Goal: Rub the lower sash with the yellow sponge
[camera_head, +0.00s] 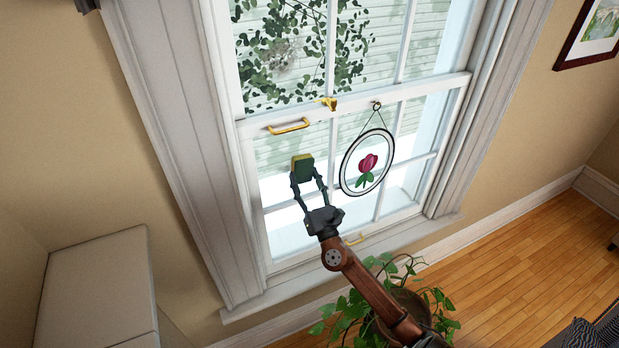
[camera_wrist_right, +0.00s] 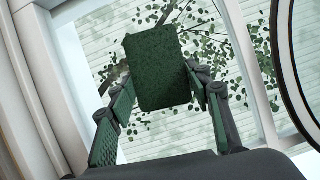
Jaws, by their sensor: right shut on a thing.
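The lower sash (camera_head: 420,90) is the white-framed lower half of the window, with glass panes and thin bars. The sponge (camera_head: 302,168), yellow with a dark green face, is up in front of its left pane. My right gripper (camera_head: 307,183) is shut on it, one finger at each side. In the right wrist view the sponge's green face (camera_wrist_right: 160,65) shows tilted between the fingers. I cannot tell whether the sponge touches the glass. My left gripper is not in view.
A round hanging ornament with a pink flower (camera_head: 366,162) hangs close right of the sponge. A brass handle (camera_head: 288,126) is just above, with a brass catch (camera_head: 329,103) on the rail. A potted plant (camera_head: 410,300) stands below; a pale box-like block (camera_head: 100,285) is at lower left.

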